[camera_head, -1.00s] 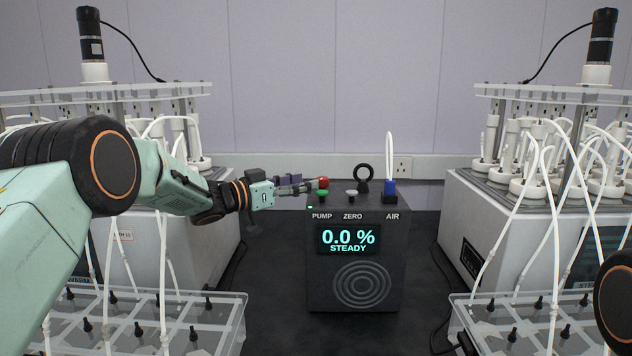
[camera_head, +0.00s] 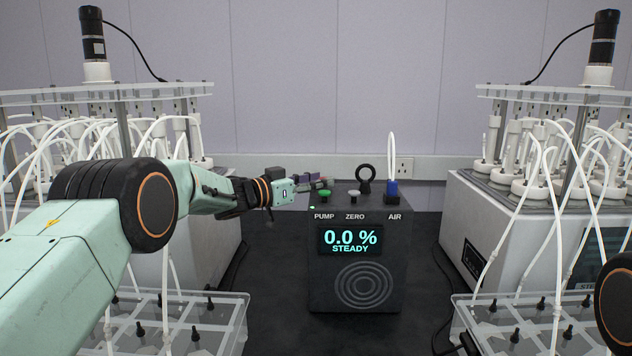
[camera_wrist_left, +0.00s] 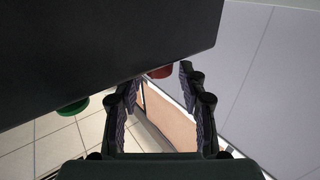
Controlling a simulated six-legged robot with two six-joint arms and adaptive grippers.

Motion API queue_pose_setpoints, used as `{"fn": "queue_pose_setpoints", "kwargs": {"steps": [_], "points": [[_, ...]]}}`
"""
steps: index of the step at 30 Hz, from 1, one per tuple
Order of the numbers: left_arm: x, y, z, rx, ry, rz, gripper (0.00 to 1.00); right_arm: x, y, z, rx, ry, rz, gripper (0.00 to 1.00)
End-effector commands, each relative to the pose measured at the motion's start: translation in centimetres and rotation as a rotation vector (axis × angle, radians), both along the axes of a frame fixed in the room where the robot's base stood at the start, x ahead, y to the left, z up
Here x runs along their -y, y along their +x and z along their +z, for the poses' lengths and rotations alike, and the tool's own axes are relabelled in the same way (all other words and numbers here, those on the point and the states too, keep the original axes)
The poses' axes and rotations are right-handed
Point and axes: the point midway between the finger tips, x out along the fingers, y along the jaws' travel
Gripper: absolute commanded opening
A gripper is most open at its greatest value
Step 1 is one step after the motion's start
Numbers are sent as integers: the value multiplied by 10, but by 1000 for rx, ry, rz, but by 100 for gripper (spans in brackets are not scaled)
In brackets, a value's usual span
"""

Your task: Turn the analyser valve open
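The analyser (camera_head: 383,270) is a black box whose display reads 0.0 % STEADY. Its red valve knob shows in the left wrist view (camera_wrist_left: 161,72) at the edge of the dark box, between and just beyond the fingertips. In the head view my left gripper hides the knob. My left gripper (camera_head: 318,183) is at the top left rear of the analyser; in the left wrist view (camera_wrist_left: 161,80) its fingers are apart, one on each side of the knob. I cannot tell whether they touch it. My right gripper is out of view.
Bottle racks (camera_head: 500,215) with white tubes stand on both sides. The dark bench before the analyser is clear.

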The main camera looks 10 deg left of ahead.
Motion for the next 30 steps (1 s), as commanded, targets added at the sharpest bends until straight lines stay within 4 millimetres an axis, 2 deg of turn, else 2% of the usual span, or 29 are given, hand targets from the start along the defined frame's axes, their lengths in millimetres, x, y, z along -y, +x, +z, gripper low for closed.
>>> {"fn": "queue_pose_setpoints", "kwargs": {"steps": [2,13,30], "points": [[0,0,0,0,0,0,32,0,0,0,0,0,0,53],[0,0,0,0,0,-1,0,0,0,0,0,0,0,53],[-2,3,4,7,-3,-90,0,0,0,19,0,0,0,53]]}}
